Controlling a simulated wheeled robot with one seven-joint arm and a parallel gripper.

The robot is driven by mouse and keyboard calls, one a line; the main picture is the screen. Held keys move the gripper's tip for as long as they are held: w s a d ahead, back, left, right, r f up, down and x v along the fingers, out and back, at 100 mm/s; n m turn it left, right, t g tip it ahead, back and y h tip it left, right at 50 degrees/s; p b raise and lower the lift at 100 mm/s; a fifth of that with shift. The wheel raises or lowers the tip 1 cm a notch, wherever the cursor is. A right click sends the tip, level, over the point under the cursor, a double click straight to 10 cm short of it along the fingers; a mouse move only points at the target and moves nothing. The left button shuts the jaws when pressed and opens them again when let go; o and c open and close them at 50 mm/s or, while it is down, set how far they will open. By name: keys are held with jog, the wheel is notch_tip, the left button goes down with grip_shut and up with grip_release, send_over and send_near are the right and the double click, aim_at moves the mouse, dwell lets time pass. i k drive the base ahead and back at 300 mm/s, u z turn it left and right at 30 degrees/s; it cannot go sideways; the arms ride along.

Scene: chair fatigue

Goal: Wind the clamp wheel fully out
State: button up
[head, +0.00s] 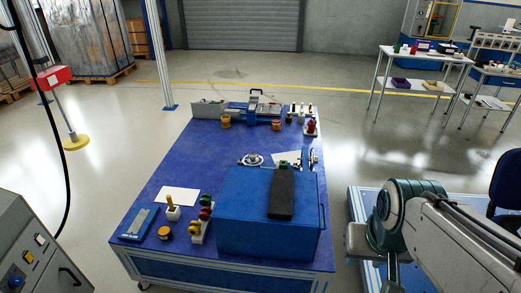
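On the blue-topped bench (180,165), a wheel-like disc (309,158) stands behind the right rear corner of a large blue box (245,205). A flatter round silver part (252,159) with a yellowish middle lies behind the box's left rear edge. I cannot tell for sure which of these is the clamp wheel, or how far it is wound. The box hides what lies low behind it. My arm comes in from the lower right and bends down beside the bench; my gripper is not in view.
A long black block (281,194) lies on the box. A blue-grey machine (262,113) stands at the bench's far end. Coloured knobs (205,213), a white sheet (178,196) and a blue tray (139,223) are at the near left. A grey cabinet (35,245) stands left of the bench.

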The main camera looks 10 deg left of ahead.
aim_at(253, 160)
jog(key=k, duration=0.95)
jog(key=u, duration=0.7)
jog(key=i, duration=0.7)
jog(key=u, duration=0.75)
jog(key=i, duration=0.8)
jog(key=z, duration=0.7)
jog(key=i, duration=0.8)
jog(key=z, duration=0.7)
